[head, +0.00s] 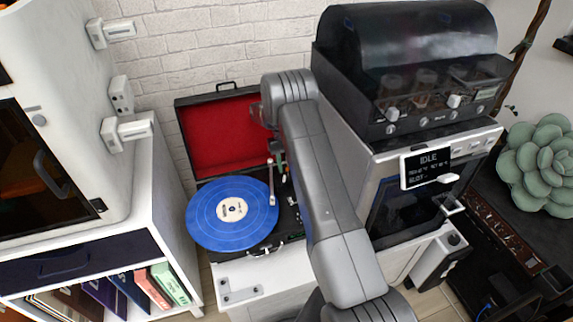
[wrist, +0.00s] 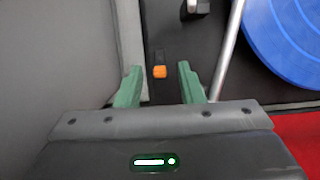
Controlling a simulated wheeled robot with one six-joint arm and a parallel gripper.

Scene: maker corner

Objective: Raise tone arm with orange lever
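The orange lever (wrist: 160,72) is small and sits on the dark turntable deck in the wrist view. My gripper (wrist: 157,82) is open, with its two green fingers apart on either side of the line to the lever; the lever tip shows between and just beyond the fingertips. The tone arm (wrist: 228,50) is a silver tube right of the fingers. In the head view the tone arm (head: 271,182) reaches over the right edge of the blue record (head: 231,212). My arm hides the lever and most of my gripper there.
The turntable's open lid (head: 222,135), lined in red, stands behind the record. A grey machine with an IDLE display (head: 427,168) stands right of my arm. A white cabinet (head: 165,190) is on the left. In the wrist view a grey wall-like surface (wrist: 60,60) is left of the fingers.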

